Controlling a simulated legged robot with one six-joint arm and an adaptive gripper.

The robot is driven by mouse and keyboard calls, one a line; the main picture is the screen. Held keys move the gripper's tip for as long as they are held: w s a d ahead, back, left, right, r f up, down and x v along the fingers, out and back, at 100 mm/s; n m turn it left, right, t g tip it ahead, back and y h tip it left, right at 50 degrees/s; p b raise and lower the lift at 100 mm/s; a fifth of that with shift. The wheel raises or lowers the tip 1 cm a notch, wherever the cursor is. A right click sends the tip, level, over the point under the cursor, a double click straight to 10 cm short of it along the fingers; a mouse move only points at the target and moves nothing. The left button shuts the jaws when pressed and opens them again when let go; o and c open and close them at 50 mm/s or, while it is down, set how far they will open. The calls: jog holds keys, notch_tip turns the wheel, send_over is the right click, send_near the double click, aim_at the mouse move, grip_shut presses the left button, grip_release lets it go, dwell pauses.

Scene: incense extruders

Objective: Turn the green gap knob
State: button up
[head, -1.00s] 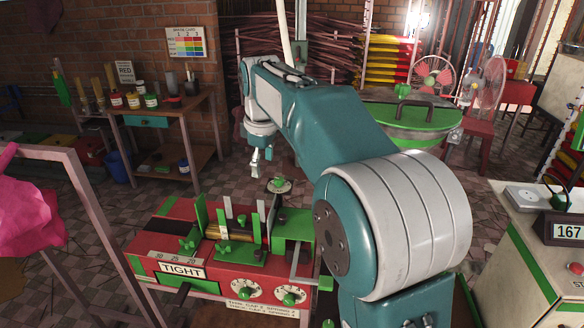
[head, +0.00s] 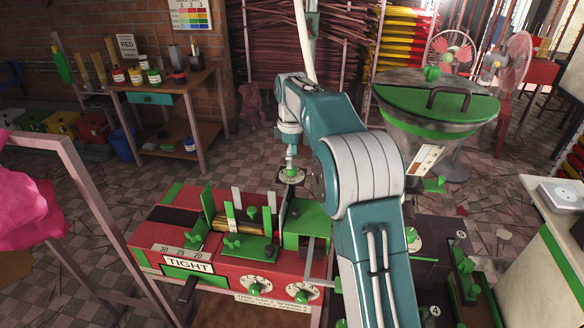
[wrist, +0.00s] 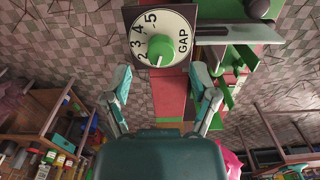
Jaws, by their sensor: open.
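The green gap knob (wrist: 160,50) sits at the middle of a pale round dial (wrist: 172,38) marked GAP, with numbers 2 to 5 readable. In the head view the dial (head: 291,176) is at the back right of the red and green machine (head: 220,262); the knob is mostly hidden there. My gripper (wrist: 162,93) is open and empty in the wrist view. Its fingers are spread either side of the picture's middle, with the knob beyond and above the gap between them. In the head view my gripper (head: 290,163) hangs just above the dial.
Green upright plates (head: 207,207) stand on the machine, left of the dial. Two front dials (head: 302,292) and a TIGHT label (head: 188,265) are on its front. A green-lidded hopper (head: 437,105) stands behind on the right. A pink cloth (head: 30,205) hangs at left.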

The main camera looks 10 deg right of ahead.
aim_at(292, 171)
jog(key=shift+a+f, duration=0.1)
jog(key=shift+f, duration=1.8)
grip_shut()
jog(key=shift+m, duration=0.3)
jog(key=m, duration=0.3)
jog(key=shift+f+m, duration=0.1)
jog(key=shift+m, duration=1.6)
